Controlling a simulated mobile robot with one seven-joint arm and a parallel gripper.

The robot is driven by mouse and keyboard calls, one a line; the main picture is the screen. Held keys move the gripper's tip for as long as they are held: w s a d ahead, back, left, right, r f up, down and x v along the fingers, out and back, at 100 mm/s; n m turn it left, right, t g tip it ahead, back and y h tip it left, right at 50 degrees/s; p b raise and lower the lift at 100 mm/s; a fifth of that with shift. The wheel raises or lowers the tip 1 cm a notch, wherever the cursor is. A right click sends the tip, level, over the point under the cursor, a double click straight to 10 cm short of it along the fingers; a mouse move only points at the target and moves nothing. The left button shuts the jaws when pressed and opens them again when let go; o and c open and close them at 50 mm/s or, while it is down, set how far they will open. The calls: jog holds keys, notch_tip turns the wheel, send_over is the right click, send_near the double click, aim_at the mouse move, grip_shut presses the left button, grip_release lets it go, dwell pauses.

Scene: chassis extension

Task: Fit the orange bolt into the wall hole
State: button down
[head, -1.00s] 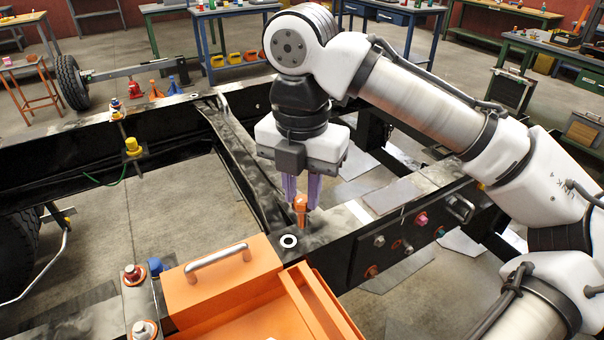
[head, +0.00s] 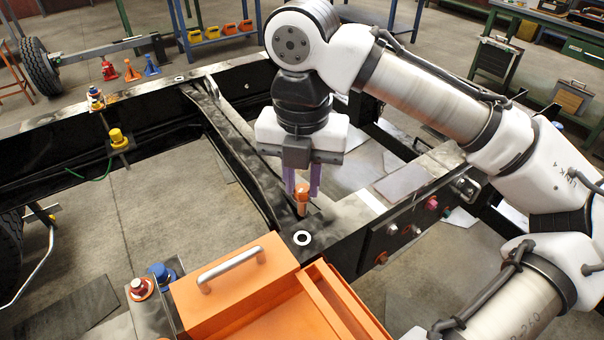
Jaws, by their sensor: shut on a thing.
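My gripper (head: 302,182), with purple fingers pointing down, is shut on the orange bolt (head: 302,198). The bolt hangs upright between the fingertips, low over the top of the black chassis beam (head: 335,222). I cannot tell whether its lower end touches the beam. A hole with a white ring (head: 302,238) is in the beam's top face, just nearer to me than the bolt. The beam's side wall (head: 370,240) faces right and carries several coloured bolts or fittings; which spot there is an empty hole is not clear.
An orange toolbox (head: 232,280) with a metal handle stands in front of the beam, close below the bolt. A red-and-white bolt (head: 139,287) and a blue one (head: 161,272) are left of it. A pink fitting (head: 432,203) sticks out of the side wall.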

aim_at(302, 214)
jog(key=shift+r+p, duration=0.1)
jog(key=shift+p, duration=0.3)
jog(key=shift+f+b, duration=1.8)
jog(key=shift+f, duration=1.2)
jog(key=shift+p, duration=1)
jog(key=shift+f+b, duration=1.75)
jog(key=shift+f, duration=1.05)
jog(key=c, duration=1.1)
grip_release()
jog(key=shift+c, duration=0.2)
notch_tip(302, 214, up, 14)
jog(key=shift+f+p, duration=0.1)
jog(key=shift+p, duration=0.2)
